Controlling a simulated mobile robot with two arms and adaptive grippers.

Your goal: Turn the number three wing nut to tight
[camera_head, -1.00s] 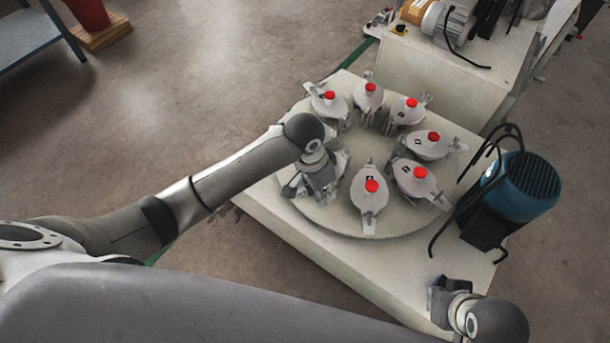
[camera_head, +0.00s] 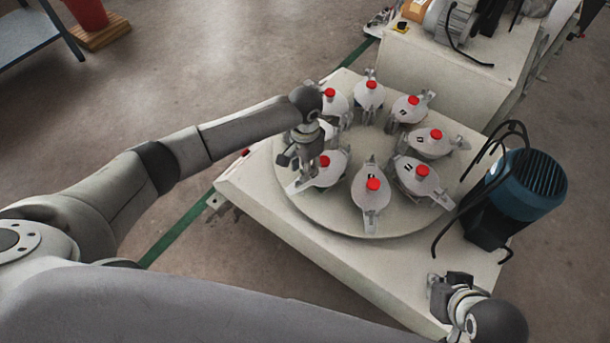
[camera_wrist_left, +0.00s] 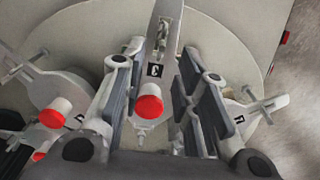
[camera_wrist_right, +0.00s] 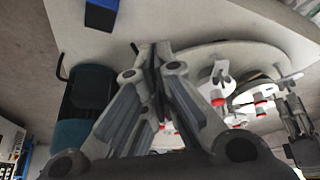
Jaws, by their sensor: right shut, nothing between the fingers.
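Several grey units with red knobs stand in a ring on a round plate. The number three unit (camera_head: 326,172) is at the plate's left side; its label (camera_wrist_left: 154,70) shows in the left wrist view. A narrow metal piece (camera_wrist_left: 163,32) rises at its outer end; I cannot tell clearly that it is the wing nut. My left gripper (camera_head: 300,160) is open over this unit, with its fingers (camera_wrist_left: 162,58) on either side of it in the left wrist view. Contact cannot be told. My right gripper (camera_head: 447,288) is shut and empty at the bench's front right (camera_wrist_right: 152,48).
The round plate (camera_head: 405,228) lies on a pale bench (camera_head: 270,210). A blue motor (camera_head: 525,190) with black bent rods stands at the right. Another machine (camera_head: 450,30) is at the back. Neighbouring units (camera_head: 370,185) stand close on both sides of number three.

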